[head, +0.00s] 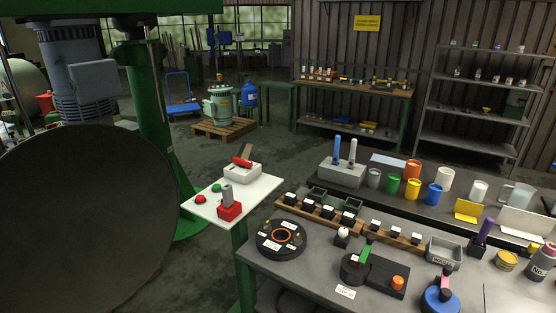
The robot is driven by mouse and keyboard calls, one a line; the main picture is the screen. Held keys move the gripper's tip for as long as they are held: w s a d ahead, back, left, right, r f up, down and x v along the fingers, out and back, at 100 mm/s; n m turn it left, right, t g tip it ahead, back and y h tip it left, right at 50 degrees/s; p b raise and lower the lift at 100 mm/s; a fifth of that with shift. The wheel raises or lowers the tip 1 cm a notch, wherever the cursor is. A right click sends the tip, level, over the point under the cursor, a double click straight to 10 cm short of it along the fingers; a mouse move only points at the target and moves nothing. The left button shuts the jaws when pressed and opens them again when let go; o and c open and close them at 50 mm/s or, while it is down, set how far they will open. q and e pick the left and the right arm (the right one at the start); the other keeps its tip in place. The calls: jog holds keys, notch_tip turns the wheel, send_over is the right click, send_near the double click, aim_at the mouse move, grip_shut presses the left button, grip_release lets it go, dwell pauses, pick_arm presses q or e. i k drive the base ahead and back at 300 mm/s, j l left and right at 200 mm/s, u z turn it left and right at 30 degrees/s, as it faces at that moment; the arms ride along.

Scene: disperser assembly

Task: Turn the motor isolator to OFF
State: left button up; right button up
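A white panel (253,199) on a green post stands left of the workbench and carries the controls. At its back is a pale box (241,174) with a red handle (241,162) lying across its top. At its front is a red block (229,211) with an upright grey cylinder (226,193). A red button (200,199) and a green button (216,188) sit at its left side. I cannot read any labels, so I cannot tell for sure which control is the isolator or its position. Neither gripper is in view.
A large dark round surface (75,225) and a green column (152,110) stand left of the panel. The grey workbench (262,262) on the right holds cups, small containers and tools. Open floor (215,260) lies between the dark surface and the panel post.

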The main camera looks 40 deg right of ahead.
aim_at(242, 162)
jog(key=z, duration=1.55)
jog(key=i+j+z, duration=0.35)
jog(key=j+z, duration=0.15)
jog(key=i+j+z, duration=0.15)
jog(key=j+z, duration=0.15)
jog(key=i+j, duration=0.1)
jog(key=j, duration=0.25)
jog(key=i+j+z, duration=0.15)
jog(key=j, duration=0.6)
jog(key=i+z, duration=0.05)
